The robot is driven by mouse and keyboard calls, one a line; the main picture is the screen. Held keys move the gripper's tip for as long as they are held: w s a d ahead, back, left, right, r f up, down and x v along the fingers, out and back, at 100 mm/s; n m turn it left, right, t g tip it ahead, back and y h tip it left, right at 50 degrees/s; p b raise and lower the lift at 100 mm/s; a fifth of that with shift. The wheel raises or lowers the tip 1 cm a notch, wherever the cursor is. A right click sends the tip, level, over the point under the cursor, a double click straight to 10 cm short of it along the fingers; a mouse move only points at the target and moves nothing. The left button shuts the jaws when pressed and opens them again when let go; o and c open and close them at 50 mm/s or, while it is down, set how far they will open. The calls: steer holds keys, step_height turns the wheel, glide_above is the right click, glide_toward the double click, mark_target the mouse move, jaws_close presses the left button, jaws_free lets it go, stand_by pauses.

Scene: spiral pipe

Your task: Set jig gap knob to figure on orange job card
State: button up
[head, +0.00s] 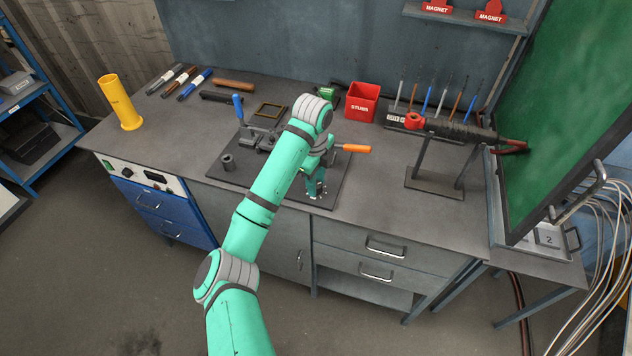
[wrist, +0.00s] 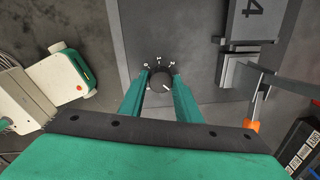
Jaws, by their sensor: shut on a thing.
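The jig gap knob (wrist: 159,82) is a dark round knob in the wrist view. A pale line on it points to the lower right. Pale dial marks (wrist: 158,61) curve above it, too small to read. My gripper (wrist: 160,88) is shut on the knob, one green finger on each side. In the head view my gripper (head: 316,190) is low at the front of the dark jig plate (head: 222,173), and the knob is hidden there. I cannot make out an orange job card in either view.
An orange-handled lever (head: 356,149) stands right of my gripper; its orange end also shows in the wrist view (wrist: 251,125). A block marked 4 (wrist: 245,20) is close by. A red stubs bin (head: 361,103), a yellow tube (head: 120,104) and a pipe stand (head: 436,185) are further off.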

steer(key=o, duration=1.1)
steer(key=shift+c, duration=0.2)
steer(key=shift+r, duration=0.1)
step_height(320, 180, up, 11)
steer(key=shift+s+a, duration=0.15)
steer(key=shift+s, duration=0.15)
steer(key=shift+f, duration=0.2)
